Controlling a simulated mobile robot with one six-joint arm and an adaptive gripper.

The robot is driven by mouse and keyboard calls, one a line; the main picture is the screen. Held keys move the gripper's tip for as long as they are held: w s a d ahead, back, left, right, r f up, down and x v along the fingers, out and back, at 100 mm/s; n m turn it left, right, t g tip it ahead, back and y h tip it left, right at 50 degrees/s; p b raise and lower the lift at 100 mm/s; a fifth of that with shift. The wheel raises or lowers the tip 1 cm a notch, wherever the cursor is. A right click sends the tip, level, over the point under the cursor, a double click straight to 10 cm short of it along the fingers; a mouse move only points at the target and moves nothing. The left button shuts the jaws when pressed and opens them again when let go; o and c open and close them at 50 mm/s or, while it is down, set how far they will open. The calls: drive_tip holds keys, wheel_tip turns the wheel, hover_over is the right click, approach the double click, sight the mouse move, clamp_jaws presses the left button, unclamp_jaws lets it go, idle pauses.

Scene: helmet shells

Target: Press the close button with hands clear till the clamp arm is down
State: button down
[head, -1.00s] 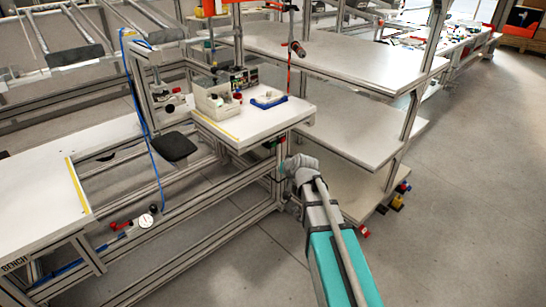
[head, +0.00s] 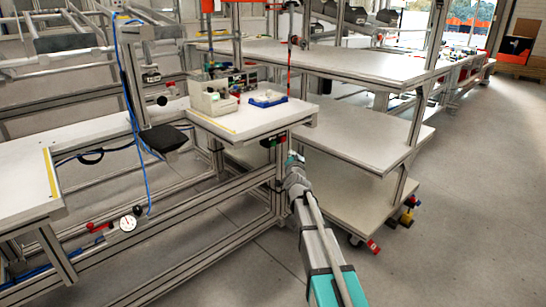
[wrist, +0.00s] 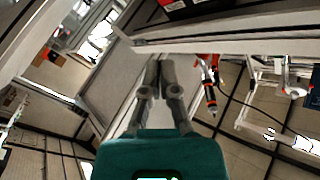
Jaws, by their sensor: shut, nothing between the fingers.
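My gripper shows in the wrist view (wrist: 158,78) with its two grey fingers together and nothing between them. In the head view my arm reaches up from the bottom to the front right post of a small workstation table (head: 225,128). Small green and red spots, perhaps buttons (head: 272,142), sit below that table's front right edge, just left of the arm's end. They are too small to tell which is the close button. I cannot make out the clamp arm for certain in either view.
A beige bin (head: 207,104) and a blue tray (head: 268,99) stand on the small table. A tiered shelf (head: 350,135) rises to the right. A blue hose (head: 134,115) hangs at the left. A red and black tool (wrist: 209,85) shows in the wrist view. Floor at right is clear.

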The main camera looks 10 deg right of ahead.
sight(276, 143)
drive_tip(key=shift+w+d+f+m+h+b, duration=0.5)
drive_tip(key=shift+d+f+m+h+b, duration=0.05)
drive_tip(key=shift+d+m+h+b, duration=0.2)
drive_tip(key=shift+w+a, duration=0.1)
drive_tip(key=shift+w, duration=0.05)
drive_tip(key=w+a, duration=0.5)
drive_tip(key=w, duration=0.1)
drive_tip(key=shift+w, duration=0.4)
drive_tip(key=shift+w+a, duration=0.55)
drive_tip(key=shift+w, duration=0.25)
idle(2.8)
drive_tip(key=shift+s+d, duration=0.1)
drive_tip(key=shift+s, duration=0.05)
drive_tip(key=shift+s+d, duration=0.45)
drive_tip(key=shift+s, duration=0.15)
drive_tip(key=shift+s+d, duration=0.1)
idle(0.5)
drive_tip(key=shift+s+d, duration=0.7)
drive_tip(key=shift+s, duration=0.25)
drive_tip(key=shift+s+d, duration=0.7)
drive_tip(key=shift+s, duration=0.25)
